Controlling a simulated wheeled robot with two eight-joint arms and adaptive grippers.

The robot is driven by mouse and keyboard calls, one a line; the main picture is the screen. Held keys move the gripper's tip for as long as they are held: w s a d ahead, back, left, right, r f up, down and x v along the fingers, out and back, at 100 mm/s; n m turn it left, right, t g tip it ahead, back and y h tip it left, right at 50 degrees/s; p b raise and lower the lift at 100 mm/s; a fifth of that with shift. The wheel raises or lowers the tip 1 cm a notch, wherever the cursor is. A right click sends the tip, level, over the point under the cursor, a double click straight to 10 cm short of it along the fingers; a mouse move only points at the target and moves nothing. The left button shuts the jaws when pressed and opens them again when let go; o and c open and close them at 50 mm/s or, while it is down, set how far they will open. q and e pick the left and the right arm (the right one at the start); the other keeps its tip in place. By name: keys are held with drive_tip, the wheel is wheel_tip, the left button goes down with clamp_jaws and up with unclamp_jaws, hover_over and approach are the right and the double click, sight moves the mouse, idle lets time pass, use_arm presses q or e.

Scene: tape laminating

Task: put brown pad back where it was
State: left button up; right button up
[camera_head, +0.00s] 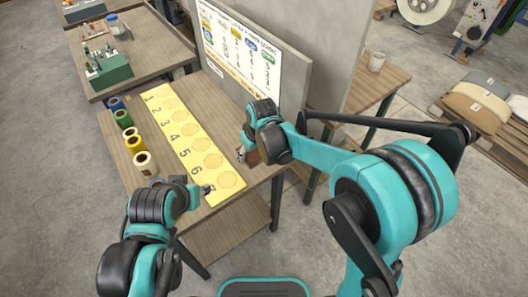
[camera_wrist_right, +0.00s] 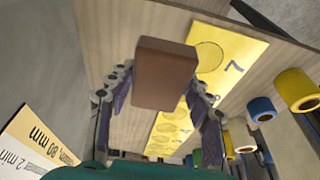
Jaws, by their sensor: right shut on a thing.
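The brown pad (camera_wrist_right: 167,75) is a small brown block between the fingers of my right gripper (camera_wrist_right: 160,100), which is shut on it. In the head view the right gripper (camera_head: 245,153) holds the pad (camera_head: 253,157) by the right edge of the workbench, right of the yellow numbered strip (camera_head: 180,135). I cannot tell whether the pad touches the bench. The strip has a column of round outlines, all bare where visible. My left gripper (camera_head: 205,190) is over the near end of the strip, partly covering it; its opening is unclear.
Several tape rolls (camera_head: 130,133) stand along the left side of the workbench (camera_head: 255,183). A board with a printed poster (camera_head: 240,50) stands at the back right. A green box (camera_head: 108,70) is on another table.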

drive_tip(key=w+d+f+b, duration=0.1)
drive_tip(key=w+f, duration=0.1)
drive_tip(key=w, duration=0.1)
drive_tip(key=w+d+f+b, duration=0.1)
drive_tip(key=w+d+f, duration=0.1)
drive_tip(key=w, duration=0.1)
drive_tip(key=w+d+f+b, duration=0.1)
drive_tip(key=w+f, duration=0.1)
drive_tip(key=w, duration=0.2)
drive_tip(key=shift+d+f, duration=0.3)
drive_tip(key=shift+f, duration=0.05)
drive_tip(key=shift+f+b, duration=1.1)
drive_tip(key=shift+f, duration=0.85)
drive_tip(key=shift+f, duration=0.25)
drive_tip(key=o, duration=0.8)
drive_tip(key=shift+s, duration=0.1)
drive_tip(key=shift+o, duration=1.4)
